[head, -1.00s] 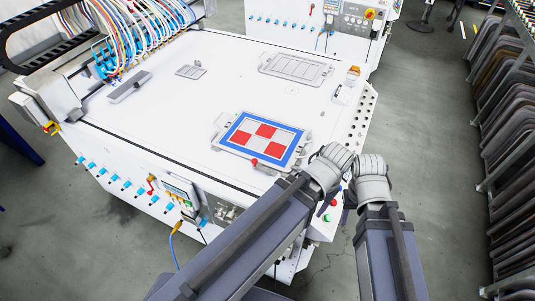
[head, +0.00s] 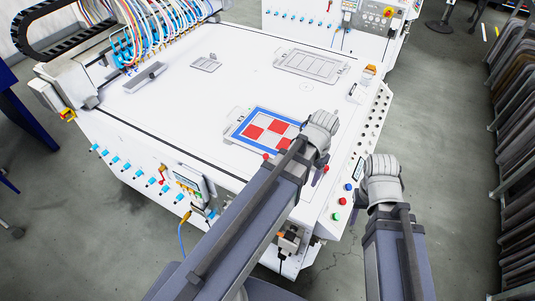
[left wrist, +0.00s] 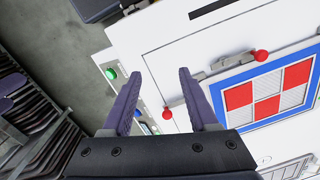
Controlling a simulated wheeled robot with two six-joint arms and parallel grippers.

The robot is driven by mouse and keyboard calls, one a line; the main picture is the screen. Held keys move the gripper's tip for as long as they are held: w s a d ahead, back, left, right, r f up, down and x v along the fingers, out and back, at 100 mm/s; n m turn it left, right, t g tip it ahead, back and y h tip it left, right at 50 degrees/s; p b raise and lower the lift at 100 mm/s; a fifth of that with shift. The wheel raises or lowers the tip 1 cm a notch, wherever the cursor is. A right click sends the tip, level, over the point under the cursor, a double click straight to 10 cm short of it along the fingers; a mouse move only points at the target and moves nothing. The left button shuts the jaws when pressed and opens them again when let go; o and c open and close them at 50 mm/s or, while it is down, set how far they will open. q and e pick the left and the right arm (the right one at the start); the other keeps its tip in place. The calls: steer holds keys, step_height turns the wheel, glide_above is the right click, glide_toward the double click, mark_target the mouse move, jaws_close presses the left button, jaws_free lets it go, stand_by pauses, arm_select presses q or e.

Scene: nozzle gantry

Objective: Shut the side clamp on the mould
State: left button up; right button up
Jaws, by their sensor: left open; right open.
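The mould (head: 253,131), a blue-bordered plate with red and white squares, lies in a grey frame on the white table. My left arm hides its near right part. A red knob (head: 326,168) on the mould's right side shows beside my left gripper (left wrist: 158,76); in the left wrist view this knob (left wrist: 167,113) appears between the open fingers, apart from them. Another red knob (left wrist: 261,55) is at the mould's near edge. The side clamp's exact position is unclear. My right gripper (head: 361,198) is open and empty, right of the table edge.
Coloured buttons, one of them green (head: 336,216), line the table's right edge. Another empty grey frame (head: 310,66) lies at the back. A beacon (head: 369,72) stands at the far right corner. Racks (head: 515,150) stand right, across open floor.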

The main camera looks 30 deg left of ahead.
arm_select(q)
steer(key=w+a, duration=0.5)
steer(key=a, duration=0.4)
glide_above(266, 155)
steer(key=shift+w+a+r+h, duration=0.1)
steer(key=shift+h, duration=0.3)
step_height(266, 155, down, 8)
steer(key=b, duration=0.7)
steer(key=shift+b, duration=0.35)
steer(key=shift+r, duration=0.1)
steer(key=shift+c, duration=0.2)
jaws_close()
